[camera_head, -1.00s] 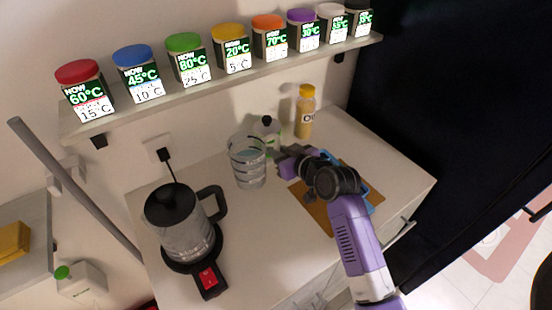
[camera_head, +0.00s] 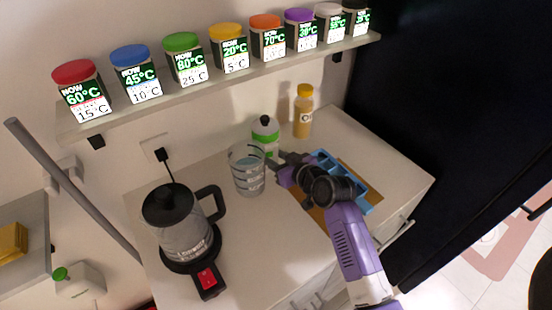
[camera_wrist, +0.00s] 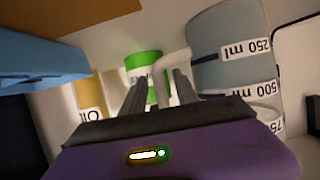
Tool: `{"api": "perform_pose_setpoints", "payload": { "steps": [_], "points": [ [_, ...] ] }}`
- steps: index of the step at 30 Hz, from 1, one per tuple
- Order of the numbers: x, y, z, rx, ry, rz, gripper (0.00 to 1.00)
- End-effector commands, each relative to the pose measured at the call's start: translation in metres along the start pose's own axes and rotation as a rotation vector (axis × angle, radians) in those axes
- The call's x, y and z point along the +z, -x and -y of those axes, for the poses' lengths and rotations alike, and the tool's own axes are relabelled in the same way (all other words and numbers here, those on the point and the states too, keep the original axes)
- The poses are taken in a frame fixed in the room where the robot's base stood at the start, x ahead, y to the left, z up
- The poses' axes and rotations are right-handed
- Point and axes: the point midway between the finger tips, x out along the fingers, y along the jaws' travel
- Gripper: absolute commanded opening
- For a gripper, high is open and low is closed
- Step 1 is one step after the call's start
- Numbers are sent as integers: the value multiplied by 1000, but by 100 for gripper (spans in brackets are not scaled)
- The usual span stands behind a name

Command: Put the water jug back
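The clear water jug (camera_head: 249,181), with dark measuring marks, stands upright on the white counter, right of the kettle. In the wrist view the jug (camera_wrist: 230,45) fills the upper right, its marks reading 250 and 500 ml. A pale curved part (camera_wrist: 172,61), which looks like its handle, shows just past my fingertips. My gripper (camera_head: 275,163) is right beside the jug on its right. In the wrist view the two fingers of my gripper (camera_wrist: 158,80) are apart, with a gap between them. Whether a fingertip touches the handle is hard to tell.
A white bottle with a green band (camera_head: 265,130) stands close behind the jug, and an oil bottle (camera_head: 303,112) stands farther back. A black kettle (camera_head: 183,235) is at left. A blue tray (camera_head: 325,158) and brown board (camera_head: 372,195) lie under my arm. A shelf of jars (camera_head: 215,80) runs above.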

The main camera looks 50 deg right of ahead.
Motion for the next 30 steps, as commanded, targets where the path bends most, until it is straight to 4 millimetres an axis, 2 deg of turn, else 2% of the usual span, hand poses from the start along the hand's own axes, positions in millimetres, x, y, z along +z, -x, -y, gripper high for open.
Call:
{"api": "perform_pose_setpoints", "payload": {
  "steps": [5, 8, 21, 25, 30],
  "points": [
    [-4, 2, 0, 0, 0, 0, 36],
    [-1, 10, 0, 0, -2, 0, 36],
    [-1, 94, 1, -1, 0, 1, 36],
    [-2, 111, 0, 0, 0, 0, 36],
    [-3, 120, 0, -1, 0, -1, 36]
  ]
}}
